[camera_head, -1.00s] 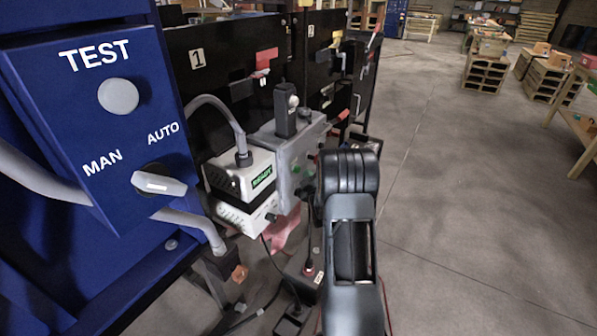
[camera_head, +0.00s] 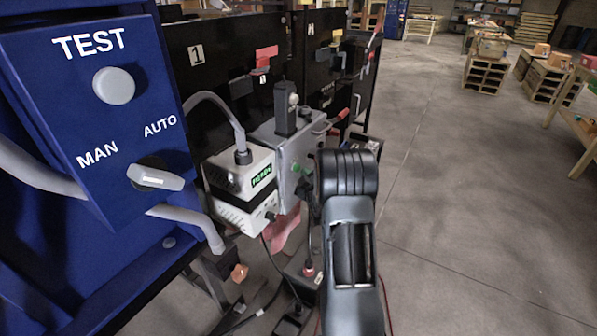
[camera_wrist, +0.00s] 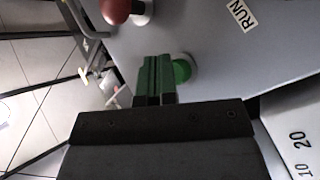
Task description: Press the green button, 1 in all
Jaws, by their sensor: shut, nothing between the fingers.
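The green button (camera_wrist: 182,68) is a round green cap on a pale collar, set in the grey panel (camera_wrist: 225,60) in the wrist view. My gripper (camera_wrist: 155,60) is shut and empty, with its two fingers side by side. The fingertips are just left of the button in that view and overlap its edge; I cannot tell whether they touch it. In the head view, a green spot (camera_head: 296,168) shows on the grey control box (camera_head: 283,140), with my dark gripper close beside it, mostly hidden by my arm.
A red knob (camera_wrist: 116,10) and a RUN label (camera_wrist: 241,13) are on the same panel. A white device (camera_head: 240,178) stands left of the grey box. A blue TEST panel (camera_head: 100,120) fills the left. Open floor (camera_head: 455,200) lies to the right.

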